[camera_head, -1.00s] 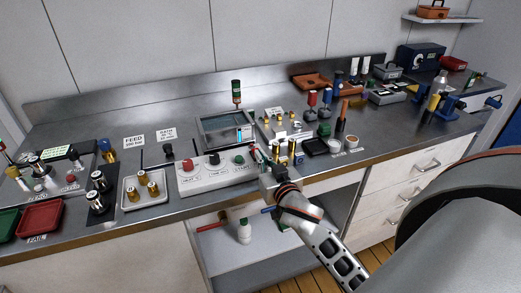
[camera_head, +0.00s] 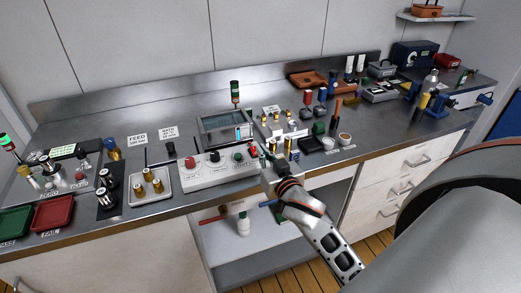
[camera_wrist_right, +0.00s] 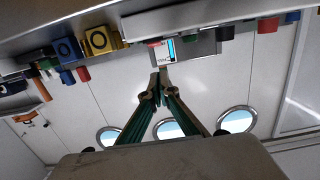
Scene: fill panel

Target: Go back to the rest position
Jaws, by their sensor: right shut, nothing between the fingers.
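My right gripper (camera_head: 258,156) is at the front edge of the bench, by the right end of the grey control panel (camera_head: 192,178). In the right wrist view its two fingers (camera_wrist_right: 160,84) meet at the tips, with nothing between them. I cannot tell in the head view whether it touches the panel. My right arm reaches in from the lower right. My left gripper is in neither view.
The steel bench (camera_head: 100,135) carries a white tray (camera_head: 138,201) with brass parts, a red tray (camera_head: 66,222), a green tray (camera_head: 8,232) and a screen unit (camera_head: 213,127). An open shelf (camera_head: 262,252) lies below, beside drawers (camera_head: 395,187).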

